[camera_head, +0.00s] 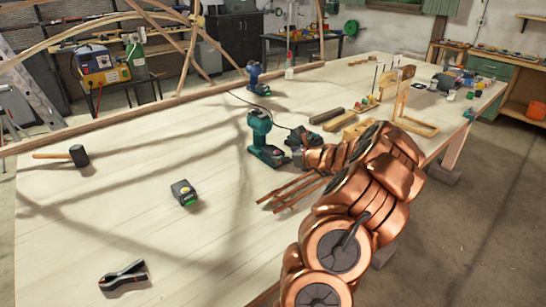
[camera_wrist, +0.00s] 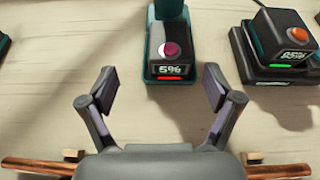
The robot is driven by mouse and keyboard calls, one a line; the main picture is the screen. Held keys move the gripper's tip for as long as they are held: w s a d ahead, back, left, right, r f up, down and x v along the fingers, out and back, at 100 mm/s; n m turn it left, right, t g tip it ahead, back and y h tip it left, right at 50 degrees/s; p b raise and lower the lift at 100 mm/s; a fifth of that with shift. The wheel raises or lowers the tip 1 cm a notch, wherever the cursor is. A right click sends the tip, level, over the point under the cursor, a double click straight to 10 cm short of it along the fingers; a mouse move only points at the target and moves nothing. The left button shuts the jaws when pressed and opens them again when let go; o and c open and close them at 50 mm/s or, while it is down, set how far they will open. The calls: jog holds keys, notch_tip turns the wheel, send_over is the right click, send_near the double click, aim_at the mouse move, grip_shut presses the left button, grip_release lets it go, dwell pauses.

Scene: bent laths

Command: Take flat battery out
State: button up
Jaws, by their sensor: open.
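The teal cordless drill (camera_head: 260,130) stands upright on the workbench; in the wrist view its handle (camera_wrist: 166,10) runs off the top edge. The battery (camera_wrist: 168,65) at its foot has a round magenta button, a display reading 5% and a red light. My gripper (camera_wrist: 160,89) is open and empty, its two fingers spread just short of the battery, one toward each side. A charger (camera_wrist: 250,62) to the right holds another battery (camera_wrist: 287,35) with an orange button, a display that seems to read 95%, and a green light. In the head view my arm partly hides this area.
A loose battery with a green light (camera_head: 184,193) lies on the bench (camera_head: 130,215). A mallet (camera_head: 77,155), a black clamp-like tool (camera_head: 124,277) and a blue drill (camera_head: 257,80) stand apart.

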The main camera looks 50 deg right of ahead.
aim_at(279, 153)
jog(key=shift+s+d+f, duration=0.25)
jog(key=shift+d, duration=0.3)
jog(key=shift+w+f+m, duration=0.15)
jog(key=shift+w+m, duration=0.05)
jog(key=shift+m, duration=0.1)
jog(key=shift+x, duration=0.75)
jog(key=shift+p+x, duration=0.55)
jog(key=shift+x, duration=0.2)
jog(key=shift+p+x, duration=0.65)
jog(key=shift+x, duration=1.5)
jog(key=shift+d, duration=0.15)
jog(key=c, duration=1.5)
jog(key=shift+r, duration=0.2)
jog(key=shift+c, duration=0.2)
